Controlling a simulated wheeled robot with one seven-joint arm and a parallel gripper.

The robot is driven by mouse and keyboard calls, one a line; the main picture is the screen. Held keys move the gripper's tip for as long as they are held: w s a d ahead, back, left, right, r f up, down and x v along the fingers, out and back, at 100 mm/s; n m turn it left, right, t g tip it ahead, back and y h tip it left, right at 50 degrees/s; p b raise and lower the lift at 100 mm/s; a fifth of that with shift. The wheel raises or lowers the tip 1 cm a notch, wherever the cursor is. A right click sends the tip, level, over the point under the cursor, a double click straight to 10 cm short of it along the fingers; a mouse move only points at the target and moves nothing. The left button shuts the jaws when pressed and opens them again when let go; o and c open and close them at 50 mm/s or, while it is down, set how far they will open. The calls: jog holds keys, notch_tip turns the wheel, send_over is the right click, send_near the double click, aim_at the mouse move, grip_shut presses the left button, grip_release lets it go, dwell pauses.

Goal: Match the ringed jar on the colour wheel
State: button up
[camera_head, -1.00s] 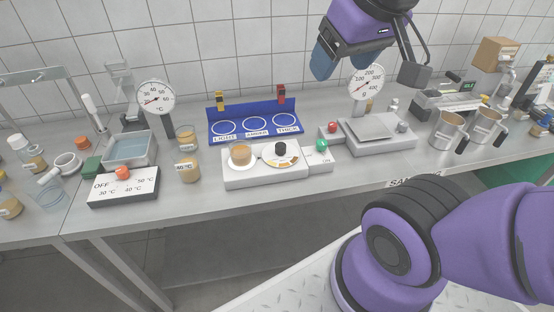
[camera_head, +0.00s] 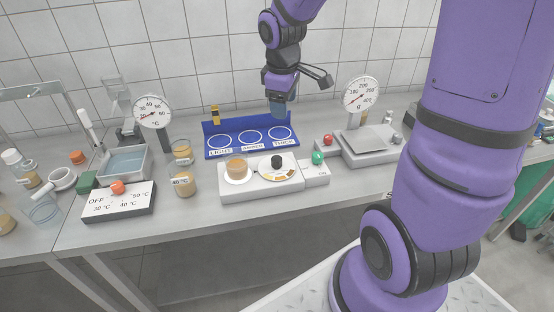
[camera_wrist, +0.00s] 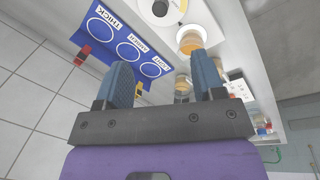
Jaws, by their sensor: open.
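The colour wheel (camera_head: 281,174) is a pale dial with coloured segments and a black knob (camera_head: 277,161), on a white box. A jar of amber liquid (camera_head: 236,167) stands on a white disc left of it. In the wrist view, the wheel (camera_wrist: 165,8) is at the top edge and the jar (camera_wrist: 190,39) lies below it. My gripper (camera_head: 279,106) is open and empty, pointing down over the right end of the blue board (camera_head: 208,131). In the wrist view my gripper (camera_wrist: 161,72) has its fingers wide apart. I cannot make out which wheel segment is selected.
The blue board has three ringed spots, a yellow clip (camera_head: 215,114) and a red clip (camera_wrist: 84,52). Two amber jars (camera_head: 181,152) (camera_head: 184,184) stand left of the box. Green (camera_head: 317,158) and red (camera_head: 328,140) knobs and a scale (camera_head: 368,139) stand to the right.

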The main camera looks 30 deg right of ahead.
aim_at(277, 158)
jog(key=w+f+n, duration=0.1)
jog(key=f, duration=0.6)
jog(key=w+d+f+n, duration=0.1)
jog(key=w+f, duration=0.1)
jog(key=f, duration=0.6)
jog(key=w+f+n+g+y, duration=0.1)
jog(key=w+f, duration=0.1)
jog(key=f, duration=0.5)
jog(key=shift+w+d+f+n, duration=0.15)
jog(key=shift+f+n, duration=0.15)
jog(key=shift+f, duration=0.05)
jog(key=c, duration=0.9)
